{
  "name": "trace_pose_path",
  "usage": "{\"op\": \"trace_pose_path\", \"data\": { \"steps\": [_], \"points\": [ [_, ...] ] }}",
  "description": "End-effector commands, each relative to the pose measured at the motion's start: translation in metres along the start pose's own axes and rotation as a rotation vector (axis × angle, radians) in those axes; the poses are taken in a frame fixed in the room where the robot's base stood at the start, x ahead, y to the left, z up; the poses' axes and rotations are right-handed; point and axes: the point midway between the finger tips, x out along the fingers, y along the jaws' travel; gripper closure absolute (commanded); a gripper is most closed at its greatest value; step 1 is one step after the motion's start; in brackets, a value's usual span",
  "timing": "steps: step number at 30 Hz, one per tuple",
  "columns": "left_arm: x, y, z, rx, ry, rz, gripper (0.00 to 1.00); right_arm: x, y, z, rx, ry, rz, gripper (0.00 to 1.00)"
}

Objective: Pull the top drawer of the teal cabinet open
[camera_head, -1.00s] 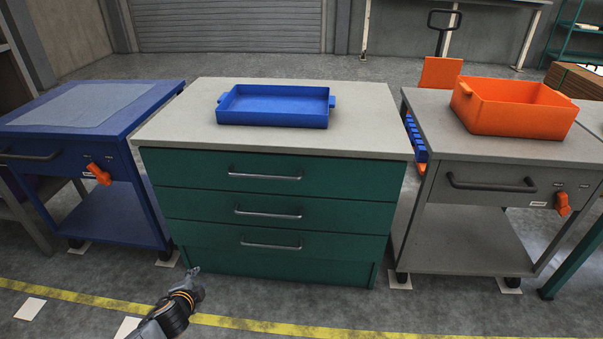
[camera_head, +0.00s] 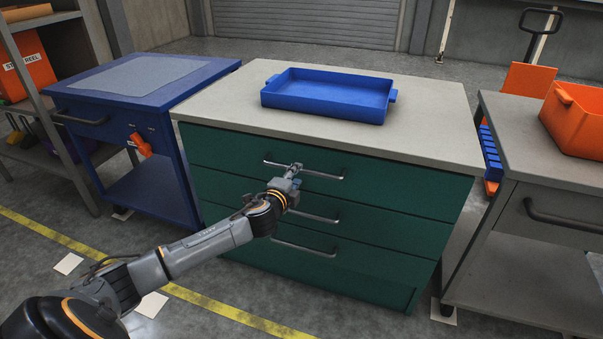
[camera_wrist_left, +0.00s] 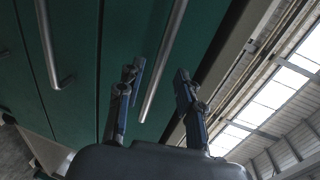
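The teal cabinet (camera_head: 425,240) stands ahead with three drawers under a grey top. Its top drawer (camera_head: 400,182) is closed, its front in line with the others. The top drawer's silver handle (camera_head: 325,175) runs across its front. My left gripper (camera_head: 295,168) is at the left-middle part of this handle. In the left wrist view the gripper (camera_wrist_left: 160,69) is open, with the handle bar (camera_wrist_left: 166,55) between its two fingers. I cannot tell whether either finger touches it. My right gripper is not in view.
A blue tray (camera_head: 327,95) sits on the cabinet top. A blue cart (camera_head: 150,100) stands close at the left, a grey cart (camera_head: 540,200) with an orange bin (camera_head: 580,115) at the right. The floor in front is clear, with a yellow line (camera_head: 215,307).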

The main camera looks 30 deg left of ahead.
Motion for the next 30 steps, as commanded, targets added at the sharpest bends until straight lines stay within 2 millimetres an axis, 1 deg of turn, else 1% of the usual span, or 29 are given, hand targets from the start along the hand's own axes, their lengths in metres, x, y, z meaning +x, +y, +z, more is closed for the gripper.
{"op": "trace_pose_path", "data": {
  "steps": [1, 3, 6, 9, 13, 20, 23, 24, 25, 26, 30],
  "points": [
    [0.011, 0.001, 0.000, -0.003, -0.003, -0.001, 0.64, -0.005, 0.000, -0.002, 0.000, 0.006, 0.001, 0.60],
    [0.023, 0.000, 0.000, -0.003, -0.001, -0.002, 0.64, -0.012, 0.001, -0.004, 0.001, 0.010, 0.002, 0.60],
    [0.035, 0.001, 0.000, -0.001, -0.001, -0.001, 0.64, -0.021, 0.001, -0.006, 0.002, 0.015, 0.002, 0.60],
    [0.043, 0.001, 0.000, -0.001, -0.001, 0.000, 0.64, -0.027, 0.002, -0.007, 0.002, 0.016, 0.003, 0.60],
    [0.047, 0.001, 0.000, 0.000, 0.000, 0.001, 0.64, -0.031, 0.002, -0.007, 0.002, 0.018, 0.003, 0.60],
    [0.048, 0.001, 0.000, -0.001, 0.000, 0.001, 0.64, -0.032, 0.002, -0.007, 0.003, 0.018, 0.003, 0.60],
    [0.047, 0.001, 0.000, -0.001, 0.000, 0.001, 0.82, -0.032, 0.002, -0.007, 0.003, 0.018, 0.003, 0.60],
    [0.047, 0.001, 0.000, -0.001, 0.000, 0.001, 0.90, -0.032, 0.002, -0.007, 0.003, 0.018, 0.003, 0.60],
    [0.047, 0.001, 0.000, -0.001, 0.000, 0.001, 0.96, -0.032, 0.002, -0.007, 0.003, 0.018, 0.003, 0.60],
    [0.047, 0.001, 0.000, -0.001, 0.000, 0.001, 1.00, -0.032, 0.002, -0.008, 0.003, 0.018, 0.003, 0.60],
    [0.047, 0.001, 0.000, -0.001, 0.000, 0.001, 1.00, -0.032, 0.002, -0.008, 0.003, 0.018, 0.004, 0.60]
  ]
}}
